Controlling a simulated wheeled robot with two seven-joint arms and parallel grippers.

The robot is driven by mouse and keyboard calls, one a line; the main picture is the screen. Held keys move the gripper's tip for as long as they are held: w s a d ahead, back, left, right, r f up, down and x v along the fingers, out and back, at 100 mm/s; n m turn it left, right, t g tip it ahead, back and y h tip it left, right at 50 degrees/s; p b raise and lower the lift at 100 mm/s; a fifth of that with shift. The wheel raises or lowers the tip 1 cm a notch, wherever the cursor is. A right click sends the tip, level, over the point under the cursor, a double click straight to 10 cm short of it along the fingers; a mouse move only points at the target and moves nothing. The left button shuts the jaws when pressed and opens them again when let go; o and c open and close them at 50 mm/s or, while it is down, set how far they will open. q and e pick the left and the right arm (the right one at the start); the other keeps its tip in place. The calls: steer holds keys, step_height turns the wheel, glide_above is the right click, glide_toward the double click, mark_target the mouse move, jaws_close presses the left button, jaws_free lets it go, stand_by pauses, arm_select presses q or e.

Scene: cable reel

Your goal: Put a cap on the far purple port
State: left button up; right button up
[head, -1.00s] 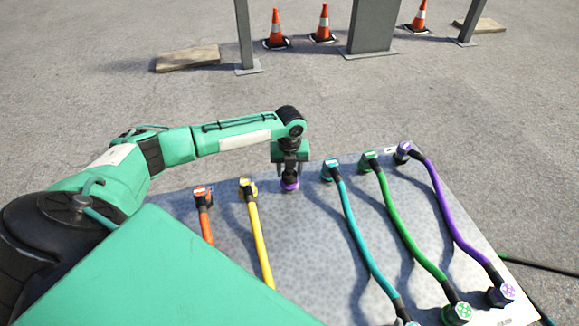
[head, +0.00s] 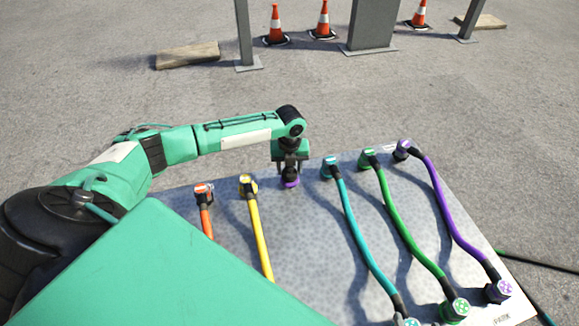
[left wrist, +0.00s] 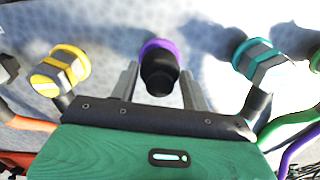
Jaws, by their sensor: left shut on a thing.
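My left gripper (head: 290,172) points down at the far side of the grey panel (head: 300,245), between the yellow and teal plugs. It is shut on a black cap (left wrist: 160,75), which sits between both fingers in the left wrist view. A purple ring (head: 291,182) shows at the cap's far end, against the panel; it also shows in the left wrist view (left wrist: 157,46). I cannot tell whether this ring belongs to the cap or the port, or whether the cap is fully seated. My right gripper is not in view.
Orange (head: 205,210), yellow (head: 258,235), teal (head: 352,225), green (head: 398,220) and purple (head: 445,205) cables run over the panel. The yellow plug (left wrist: 60,72) and teal plug (left wrist: 262,62) flank the gripper. Traffic cones (head: 322,20) and posts stand far behind on open ground.

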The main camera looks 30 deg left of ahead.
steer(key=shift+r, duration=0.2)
arm_select(q)
steer(key=shift+r+p, duration=0.1)
steer(key=shift+p, duration=0.35)
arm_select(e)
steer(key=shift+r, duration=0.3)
arm_select(q)
steer(key=shift+f, duration=0.35)
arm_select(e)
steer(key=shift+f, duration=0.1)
arm_select(q)
steer(key=o, duration=1.1)
steer(key=shift+o, duration=0.2)
step_height(320, 180, up, 14)
steer(key=p, duration=0.2)
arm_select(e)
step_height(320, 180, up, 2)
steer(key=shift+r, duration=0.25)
